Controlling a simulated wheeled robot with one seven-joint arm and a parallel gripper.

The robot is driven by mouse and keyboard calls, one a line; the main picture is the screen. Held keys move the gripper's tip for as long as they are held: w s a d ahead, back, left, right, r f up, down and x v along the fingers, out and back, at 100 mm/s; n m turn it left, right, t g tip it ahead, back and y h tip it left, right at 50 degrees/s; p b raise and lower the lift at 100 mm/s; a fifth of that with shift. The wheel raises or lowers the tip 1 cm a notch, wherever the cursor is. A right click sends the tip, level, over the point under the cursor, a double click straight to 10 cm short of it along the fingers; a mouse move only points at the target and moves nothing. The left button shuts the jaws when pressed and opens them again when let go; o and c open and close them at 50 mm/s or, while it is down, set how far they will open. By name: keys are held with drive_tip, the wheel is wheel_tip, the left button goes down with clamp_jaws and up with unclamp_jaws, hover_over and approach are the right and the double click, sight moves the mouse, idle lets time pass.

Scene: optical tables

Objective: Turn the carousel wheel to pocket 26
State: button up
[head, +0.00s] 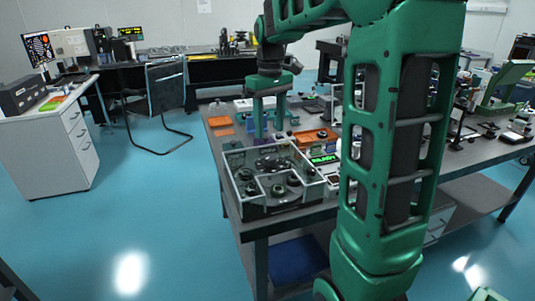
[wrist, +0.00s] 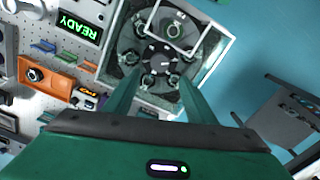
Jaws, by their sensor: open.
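The carousel wheel (wrist: 157,58) is a dark round disc with several round holders around a numbered hub, inside a clear-walled box (wrist: 226,42). In the head view the carousel wheel (head: 272,166) shows inside the box (head: 281,210) at the near left corner of the table. My gripper (wrist: 158,85) is open, with nothing between its green fingers, and points toward the wheel in the wrist view. In the head view my gripper (head: 268,122) is above the table, near the box's far side.
A green READY display (wrist: 79,25) sits beside the box. An orange tray (wrist: 46,75) and small parts lie on the perforated tabletop. A chair (head: 166,88) stands left of the table, with open blue floor between. My arm hides part of the table's middle.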

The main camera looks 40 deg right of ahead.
sight(269, 156)
wheel_tip(269, 156, down, 10)
drive_tip(key=shift+r, duration=0.25)
clamp_jaws()
drive_tip(key=shift+a, duration=0.1)
